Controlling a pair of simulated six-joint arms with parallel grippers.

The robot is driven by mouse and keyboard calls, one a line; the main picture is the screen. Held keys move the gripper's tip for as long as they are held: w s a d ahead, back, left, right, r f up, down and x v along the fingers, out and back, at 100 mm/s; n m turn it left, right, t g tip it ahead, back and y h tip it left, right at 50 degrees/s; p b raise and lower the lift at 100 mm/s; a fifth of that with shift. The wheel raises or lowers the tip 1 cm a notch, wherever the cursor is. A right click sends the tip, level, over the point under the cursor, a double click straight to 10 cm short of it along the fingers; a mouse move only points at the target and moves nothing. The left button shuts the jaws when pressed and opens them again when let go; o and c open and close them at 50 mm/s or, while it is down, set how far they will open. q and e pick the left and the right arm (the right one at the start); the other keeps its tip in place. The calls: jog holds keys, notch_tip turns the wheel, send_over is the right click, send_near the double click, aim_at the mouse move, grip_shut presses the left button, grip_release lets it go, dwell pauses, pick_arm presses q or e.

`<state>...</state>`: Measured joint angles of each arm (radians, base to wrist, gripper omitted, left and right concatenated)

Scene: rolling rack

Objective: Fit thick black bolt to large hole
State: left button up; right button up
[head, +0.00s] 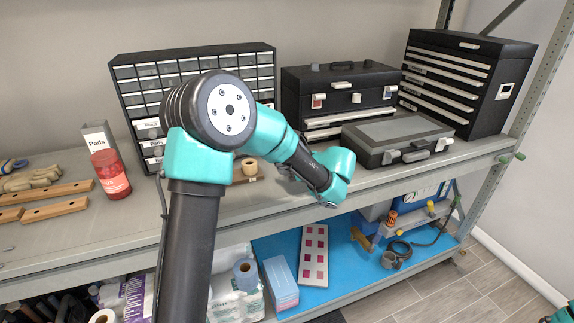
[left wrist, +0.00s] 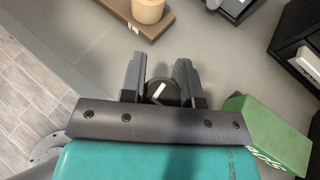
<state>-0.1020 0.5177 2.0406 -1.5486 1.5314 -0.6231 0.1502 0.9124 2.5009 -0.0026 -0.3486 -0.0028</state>
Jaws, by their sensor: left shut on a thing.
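My left gripper (left wrist: 160,70) shows in the left wrist view with its two grey fingers around a dark round piece (left wrist: 161,92), seen end-on, which looks like the thick black bolt. The piece sits deep between the fingers, above the grey shelf. In the head view my left arm stands in front of the shelf and mostly hides this gripper. A brown wooden board (left wrist: 135,17) carrying a tan cylinder (left wrist: 149,9) lies ahead of the fingers, apart from them. The cylinder also shows in the head view (head: 249,167). I cannot make out a large hole. My right gripper is out of view.
A green box (left wrist: 268,135) is close to the gripper's right. Behind stand a drawer cabinet (head: 135,92), a toolbox (head: 335,82), a flat grey case (head: 398,131) and a black drawer chest (head: 465,72). A red jar (head: 111,176) and wooden bars (head: 55,210) are at left.

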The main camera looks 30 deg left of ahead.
pick_arm(q)
jog(key=s+d+r, duration=0.1)
jog(key=s+d, duration=0.5)
jog(key=s, duration=0.5)
jog(key=shift+d, duration=0.35)
jog(key=shift+r, duration=0.1)
